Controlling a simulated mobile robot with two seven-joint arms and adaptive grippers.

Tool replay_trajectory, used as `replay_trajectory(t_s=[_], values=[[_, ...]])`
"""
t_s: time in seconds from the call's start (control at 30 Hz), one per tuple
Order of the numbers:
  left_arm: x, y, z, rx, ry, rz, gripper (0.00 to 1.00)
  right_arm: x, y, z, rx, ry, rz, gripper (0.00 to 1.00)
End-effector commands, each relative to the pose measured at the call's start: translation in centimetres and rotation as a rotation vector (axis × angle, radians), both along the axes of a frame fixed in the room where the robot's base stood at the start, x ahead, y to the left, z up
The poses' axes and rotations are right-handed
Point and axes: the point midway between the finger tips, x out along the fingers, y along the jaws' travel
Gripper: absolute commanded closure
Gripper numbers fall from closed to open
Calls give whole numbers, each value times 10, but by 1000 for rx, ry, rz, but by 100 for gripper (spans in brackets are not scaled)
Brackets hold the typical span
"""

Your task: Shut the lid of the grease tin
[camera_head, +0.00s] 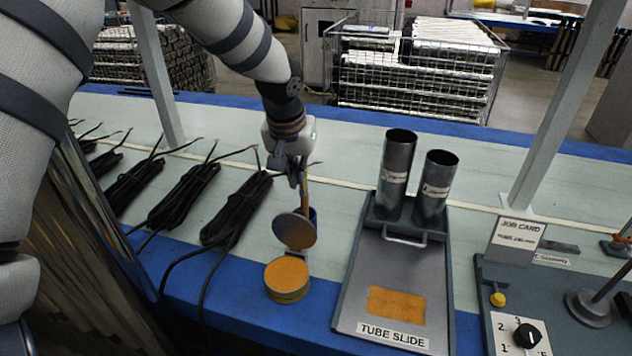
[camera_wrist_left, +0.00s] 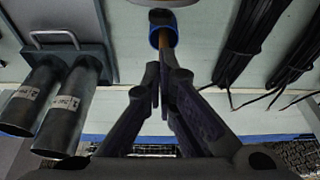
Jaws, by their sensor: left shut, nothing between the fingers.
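The grease tin (camera_head: 287,281) is a small round tin of orange grease on the blue front strip of the bench. Its round grey lid (camera_head: 294,231) stands raised at the tin's far side, with an orange patch low on its face. My left gripper (camera_head: 298,183) is shut and empty, pointing down above and behind the raised lid; I cannot tell if it touches anything. The fingers (camera_wrist_left: 154,76) also show in the left wrist view. A blue cup (camera_wrist_left: 163,36) with a wooden handle stands close behind the lid, partly hidden in the head view. My right gripper is not in view.
A grey tube slide (camera_head: 388,270) with two upright metal tubes (camera_head: 397,165) stands right of the tin. Black cable bundles (camera_head: 237,208) lie to the left, one cable looping near the tin. A control panel (camera_head: 517,335) is at far right.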

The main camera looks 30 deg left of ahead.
Motion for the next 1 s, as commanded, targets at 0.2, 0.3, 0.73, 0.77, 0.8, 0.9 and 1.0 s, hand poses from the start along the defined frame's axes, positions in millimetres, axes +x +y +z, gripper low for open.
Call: replay_trajectory(t_s=[0.2, 0.3, 0.73, 0.77, 0.8, 0.9, 1.0], values=[[11, 4, -53, -2, 14, 1, 100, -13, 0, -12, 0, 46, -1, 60], [17, 5, -70, -2, 12, -1, 100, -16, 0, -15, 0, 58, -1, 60], [25, 6, -87, -3, 3, -2, 100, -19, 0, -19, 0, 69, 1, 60], [25, 6, -87, -3, 3, -2, 100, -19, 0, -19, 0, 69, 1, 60], [25, 6, -87, -3, 3, -2, 100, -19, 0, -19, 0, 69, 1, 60], [25, 6, -87, -2, 2, -2, 100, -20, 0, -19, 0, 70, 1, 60], [28, 6, -87, 0, -5, -2, 100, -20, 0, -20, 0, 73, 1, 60]])
